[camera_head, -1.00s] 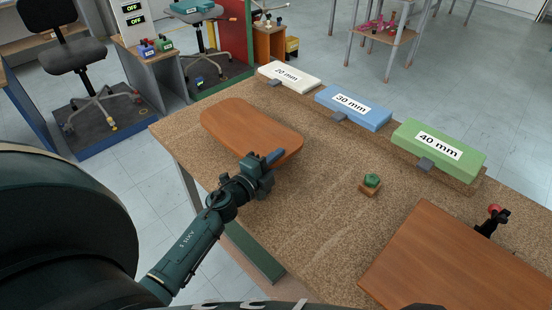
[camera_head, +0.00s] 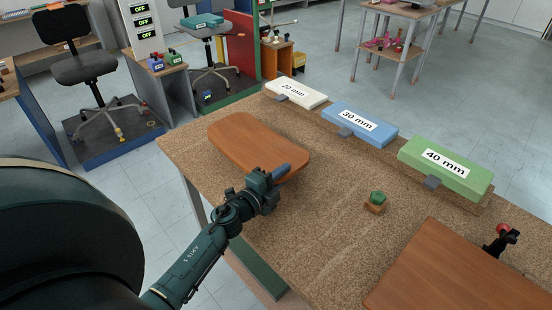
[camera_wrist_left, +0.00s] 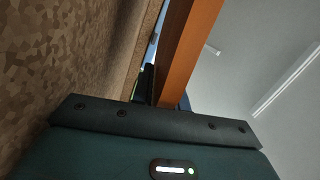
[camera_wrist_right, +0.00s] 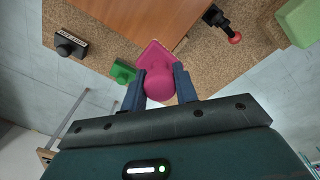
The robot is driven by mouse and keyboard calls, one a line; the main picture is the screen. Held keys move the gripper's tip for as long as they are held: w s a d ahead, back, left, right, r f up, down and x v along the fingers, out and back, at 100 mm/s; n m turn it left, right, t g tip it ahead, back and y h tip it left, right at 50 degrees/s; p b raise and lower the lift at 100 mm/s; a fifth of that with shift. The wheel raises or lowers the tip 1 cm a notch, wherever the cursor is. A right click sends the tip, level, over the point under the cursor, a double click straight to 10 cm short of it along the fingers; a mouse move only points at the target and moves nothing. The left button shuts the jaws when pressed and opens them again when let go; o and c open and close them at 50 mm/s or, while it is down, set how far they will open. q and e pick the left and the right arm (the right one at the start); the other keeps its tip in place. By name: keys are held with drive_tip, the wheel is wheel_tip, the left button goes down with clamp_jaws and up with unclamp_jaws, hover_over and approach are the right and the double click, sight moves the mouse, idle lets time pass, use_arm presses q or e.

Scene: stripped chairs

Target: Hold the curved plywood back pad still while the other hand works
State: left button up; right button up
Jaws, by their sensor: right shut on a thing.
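The curved plywood back pad (camera_head: 250,140), reddish-brown with rounded corners, lies at the left part of the speckled worktable. My left gripper (camera_head: 277,177) is at the pad's near right edge, one blue finger showing above it. In the left wrist view the pad's edge (camera_wrist_left: 190,45) runs down between the dark fingers; the contact is too hidden to tell if they grip it. My right gripper (camera_wrist_right: 159,82) is outside the head view. In the right wrist view it is shut on a round magenta knob (camera_wrist_right: 160,84) with a flat magenta part behind it.
A second brown board (camera_head: 455,275) covers the table's near right, with a red-tipped black clamp (camera_head: 501,240) beside it. White (camera_head: 296,92), blue (camera_head: 360,122) and green (camera_head: 445,165) labelled blocks line the far edge. A small green knob piece (camera_head: 376,200) stands mid-table.

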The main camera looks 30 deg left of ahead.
use_arm(q)
drive_tip(key=o, duration=0.5)
drive_tip(key=shift+c, duration=0.2)
drive_tip(key=s, duration=0.4)
drive_tip(key=s+a, duration=0.1)
drive_tip(key=s, duration=0.3)
drive_tip(key=s+a, duration=0.1)
drive_tip(key=s, duration=0.2)
drive_tip(key=shift+s+r, duration=0.15)
drive_tip(key=shift+s, duration=0.25)
